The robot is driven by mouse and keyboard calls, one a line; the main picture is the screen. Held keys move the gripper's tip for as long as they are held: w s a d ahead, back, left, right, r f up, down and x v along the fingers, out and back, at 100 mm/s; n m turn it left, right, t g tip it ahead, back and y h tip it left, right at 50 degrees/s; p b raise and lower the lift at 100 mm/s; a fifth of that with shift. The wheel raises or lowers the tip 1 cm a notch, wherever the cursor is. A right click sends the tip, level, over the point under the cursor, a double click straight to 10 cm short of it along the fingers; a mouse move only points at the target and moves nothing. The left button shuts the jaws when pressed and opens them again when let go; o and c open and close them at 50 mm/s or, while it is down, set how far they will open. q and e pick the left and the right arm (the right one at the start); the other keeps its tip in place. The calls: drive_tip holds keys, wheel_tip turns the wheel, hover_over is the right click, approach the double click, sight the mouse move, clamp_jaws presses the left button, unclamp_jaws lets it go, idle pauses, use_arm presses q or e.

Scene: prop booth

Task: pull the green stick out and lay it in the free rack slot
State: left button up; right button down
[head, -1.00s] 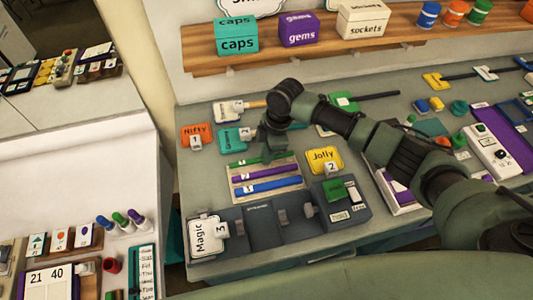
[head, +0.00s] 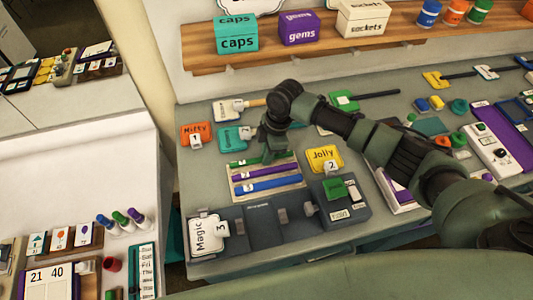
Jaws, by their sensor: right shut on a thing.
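The green stick (head: 240,162) lies along the top row of the pale rack (head: 236,196), above a purple stick (head: 255,174) and a blue stick (head: 262,186). My right gripper (head: 268,158) reaches down over the rack's top row and is shut on the green stick, hiding part of it. I cannot tell whether the stick rests fully in the slot. My left gripper is not in view.
A dark grey device (head: 265,225) with the white Magic tag (head: 203,234) stands in front of the rack. The yellow Jolly block (head: 325,158) is close on the right. Nifty (head: 196,133) and teal (head: 230,138) blocks are on the left.

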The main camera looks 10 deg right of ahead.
idle(0.7)
drive_tip(key=shift+f, duration=0.1)
drive_tip(key=c, duration=1.4)
unclamp_jaws()
drive_tip(key=shift+c, duration=1.4)
wheel_tip(320, 180, up, 6)
drive_tip(key=p, duration=0.5)
drive_tip(key=shift+f+p, duration=0.2)
drive_tip(key=shift+p, duration=0.1)
drive_tip(key=shift+r+p, duration=0.45)
drive_tip(key=shift+r, duration=0.8)
